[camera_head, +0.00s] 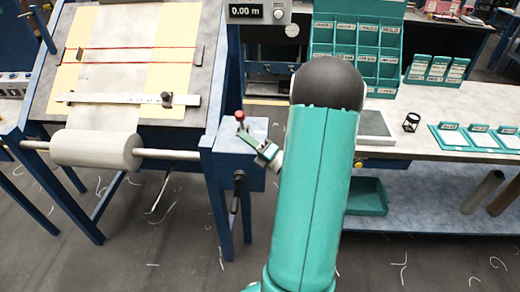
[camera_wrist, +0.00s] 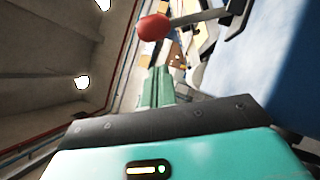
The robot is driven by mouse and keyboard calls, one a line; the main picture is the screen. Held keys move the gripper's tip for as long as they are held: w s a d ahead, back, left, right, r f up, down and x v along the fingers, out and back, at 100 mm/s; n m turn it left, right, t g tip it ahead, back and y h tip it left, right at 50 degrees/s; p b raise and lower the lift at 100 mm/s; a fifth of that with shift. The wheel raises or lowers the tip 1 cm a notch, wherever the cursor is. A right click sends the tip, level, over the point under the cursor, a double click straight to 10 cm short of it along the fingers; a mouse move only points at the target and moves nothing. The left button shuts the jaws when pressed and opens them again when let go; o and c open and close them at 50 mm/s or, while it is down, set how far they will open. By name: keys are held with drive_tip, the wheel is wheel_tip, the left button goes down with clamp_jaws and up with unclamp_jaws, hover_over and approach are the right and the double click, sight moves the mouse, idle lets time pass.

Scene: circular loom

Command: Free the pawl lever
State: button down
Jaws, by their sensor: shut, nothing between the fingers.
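The pawl lever's red knob (camera_head: 240,115) stands above the blue-grey side housing at the right of the sloped board. In the wrist view the red knob (camera_wrist: 153,27) sits at the end of a grey lever rod (camera_wrist: 198,16), which runs right to a dark bracket. My gripper (camera_head: 246,138) is just below and beside the knob in the head view. In the wrist view my gripper's teal fingers (camera_wrist: 155,88) are together and empty, pointing toward the knob, with a visual gap. Whether they touch the lever cannot be told. The pawl's engaging end is not clear.
A white roll (camera_head: 95,148) on a bar lies left of the housing, below the sloped board (camera_head: 125,110). A workbench (camera_head: 455,142) with teal racks and trays stands at the right. A display box (camera_head: 257,12) is above. My arm hides the middle.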

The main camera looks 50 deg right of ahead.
sight(243, 119)
drive_tip(key=shift+w+d+r, duration=0.8)
drive_tip(key=shift+w+d, duration=0.15)
drive_tip(key=shift+d, duration=0.05)
drive_tip(key=shift+r, duration=0.1)
drive_tip(key=shift+w+d+r+m+g+h, duration=0.3)
drive_tip(key=shift+r+m, duration=0.1)
drive_tip(key=shift+m, duration=0.2)
drive_tip(key=shift+w+d+r+m+g+h, duration=0.15)
drive_tip(key=shift+d+r+m+g+h, duration=0.15)
drive_tip(key=shift+m, duration=0.3)
drive_tip(key=w+d+r+m+g, duration=0.2)
drive_tip(key=w+d+m+g, duration=0.1)
drive_tip(key=w+d+m, duration=0.2)
drive_tip(key=shift+w+d+r+m+g, duration=0.3)
drive_tip(key=shift+d+m, duration=0.2)
drive_tip(key=shift+d, duration=0.55)
drive_tip(key=shift+d, duration=0.15)
drive_tip(key=shift+a+r, duration=0.1)
drive_tip(key=shift+a, duration=0.1)
